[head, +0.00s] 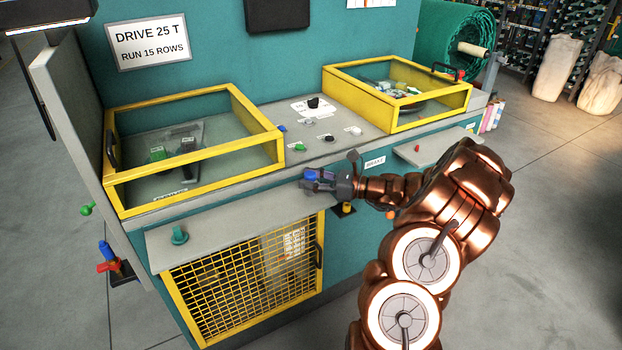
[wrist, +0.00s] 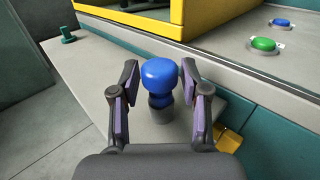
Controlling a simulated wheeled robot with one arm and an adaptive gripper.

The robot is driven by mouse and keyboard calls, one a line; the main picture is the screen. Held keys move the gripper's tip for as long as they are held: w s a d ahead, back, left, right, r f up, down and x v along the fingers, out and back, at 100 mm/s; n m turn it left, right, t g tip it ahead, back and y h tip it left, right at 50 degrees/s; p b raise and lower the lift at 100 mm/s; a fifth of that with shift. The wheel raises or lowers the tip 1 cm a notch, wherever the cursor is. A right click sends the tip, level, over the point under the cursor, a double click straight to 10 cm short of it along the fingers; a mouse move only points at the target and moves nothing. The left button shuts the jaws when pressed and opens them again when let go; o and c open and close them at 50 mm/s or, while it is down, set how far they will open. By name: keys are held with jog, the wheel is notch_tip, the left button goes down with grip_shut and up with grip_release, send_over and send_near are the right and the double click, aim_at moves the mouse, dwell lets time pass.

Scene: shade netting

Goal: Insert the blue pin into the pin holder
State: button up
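The blue pin (wrist: 160,75) has a rounded blue head over a dark stem, and it is upright in the wrist view. It also shows at my fingers in the head view (head: 312,175). A grey cylindrical piece (wrist: 160,115) shows directly below its stem; I cannot tell whether this is the pin's lower end or a socket. My gripper (wrist: 161,82) has its fingers on both sides of the blue head, with a narrow gap at each side. It is at the right end of the grey shelf (head: 225,224). I cannot clearly identify the pin holder.
A green knob (head: 179,236) stands on the shelf's left part. A yellow-framed case (head: 200,180) rises behind the shelf. Brackets with a blue-and-red piece (head: 106,250) and a yellow piece (head: 347,207) project from the machine. Buttons (head: 300,147) sit on the console behind.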

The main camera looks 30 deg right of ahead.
jog(key=shift+o, duration=1)
jog(key=v, duration=1.2)
